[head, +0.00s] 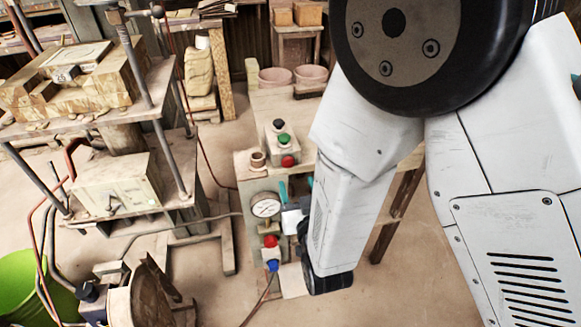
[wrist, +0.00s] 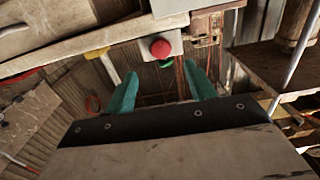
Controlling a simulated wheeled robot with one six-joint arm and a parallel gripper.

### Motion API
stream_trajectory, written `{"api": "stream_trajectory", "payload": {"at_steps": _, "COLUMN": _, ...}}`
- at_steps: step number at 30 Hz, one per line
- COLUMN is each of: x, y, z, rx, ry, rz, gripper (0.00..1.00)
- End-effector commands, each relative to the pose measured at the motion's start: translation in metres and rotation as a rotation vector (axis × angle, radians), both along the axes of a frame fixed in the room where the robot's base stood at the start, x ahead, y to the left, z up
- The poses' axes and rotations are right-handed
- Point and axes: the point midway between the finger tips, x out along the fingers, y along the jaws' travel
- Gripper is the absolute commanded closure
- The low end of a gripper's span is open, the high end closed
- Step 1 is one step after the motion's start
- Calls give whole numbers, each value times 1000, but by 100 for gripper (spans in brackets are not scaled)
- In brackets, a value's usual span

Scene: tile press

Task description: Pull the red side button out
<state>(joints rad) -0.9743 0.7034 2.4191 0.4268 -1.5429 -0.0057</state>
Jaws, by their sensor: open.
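The red side button (head: 288,161) is a round knob on the near face of a small pale control box (head: 273,155). A green button (head: 284,139) and a black button (head: 278,123) sit on the box's top. In the wrist view the red button (wrist: 160,48) shows ahead, above the space between the fingertips, with a sliver of the green one below it. My gripper (head: 297,187) is on the near side of the box, apart from the button. Its two teal fingers (wrist: 161,72) are spread with nothing between them. My arm hides part of the bench at right.
A dial gauge (head: 265,205) and a lower red button (head: 270,241) with a blue part (head: 273,265) are on the bench's near side. A small cup (head: 258,159) stands left of the box.

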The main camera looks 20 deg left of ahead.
Motion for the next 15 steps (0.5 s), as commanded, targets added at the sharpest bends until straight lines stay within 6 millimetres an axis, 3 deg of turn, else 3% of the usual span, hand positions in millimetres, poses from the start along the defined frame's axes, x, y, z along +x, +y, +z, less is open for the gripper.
{"api": "stream_trajectory", "payload": {"at_steps": 15, "x": 56, "y": 36, "z": 0, "rx": 6, "ry": -12, "rz": 1, "gripper": 45}}
